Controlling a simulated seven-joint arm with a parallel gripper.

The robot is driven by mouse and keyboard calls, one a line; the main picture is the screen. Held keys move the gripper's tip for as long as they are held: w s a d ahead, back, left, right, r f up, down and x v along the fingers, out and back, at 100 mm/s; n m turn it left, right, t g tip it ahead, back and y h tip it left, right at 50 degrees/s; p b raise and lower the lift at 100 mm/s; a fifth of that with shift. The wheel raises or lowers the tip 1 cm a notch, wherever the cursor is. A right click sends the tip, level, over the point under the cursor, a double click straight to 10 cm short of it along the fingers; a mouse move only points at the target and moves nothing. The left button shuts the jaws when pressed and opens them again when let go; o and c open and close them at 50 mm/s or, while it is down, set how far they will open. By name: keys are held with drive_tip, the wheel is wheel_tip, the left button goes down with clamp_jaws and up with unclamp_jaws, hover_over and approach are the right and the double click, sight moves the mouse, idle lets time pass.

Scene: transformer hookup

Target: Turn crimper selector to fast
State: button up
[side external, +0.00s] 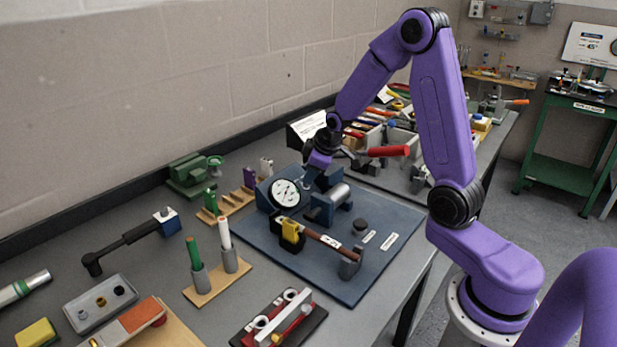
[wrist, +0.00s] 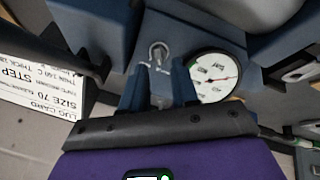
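The crimper stands on a blue base plate (side external: 352,280) on the bench, with a round white dial gauge (side external: 285,193) on its blue body. The gauge also shows in the wrist view (wrist: 214,76). A small metal lever (wrist: 158,52), which looks like the selector, sits on the blue face beside the gauge. Its position marks are not readable. My gripper (wrist: 159,88) is open, its two fingers apart on either side of the space just below the lever. I see nothing held between them. In the side view my gripper (side external: 311,180) is low behind the gauge, partly hidden.
A lug card (wrist: 38,85) reading "SIZE 70 STEP" stands close by. A red-handled lever (side external: 388,151) sticks out near my wrist. Green and white cylinders (side external: 224,233) stand at left.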

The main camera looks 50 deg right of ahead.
drive_tip(key=shift+x, duration=1.35)
drive_tip(key=shift+c, duration=0.3)
clamp_jaws()
drive_tip(key=m, duration=0.3)
drive_tip(key=m+y, duration=0.1)
drive_tip(key=m, duration=0.1)
drive_tip(key=shift+w+d+r, duration=0.1)
drive_tip(key=shift+d, duration=0.25)
drive_tip(key=m, duration=0.3)
drive_tip(key=m+y, duration=0.1)
drive_tip(key=m, duration=0.2)
drive_tip(key=shift+d, duration=0.25)
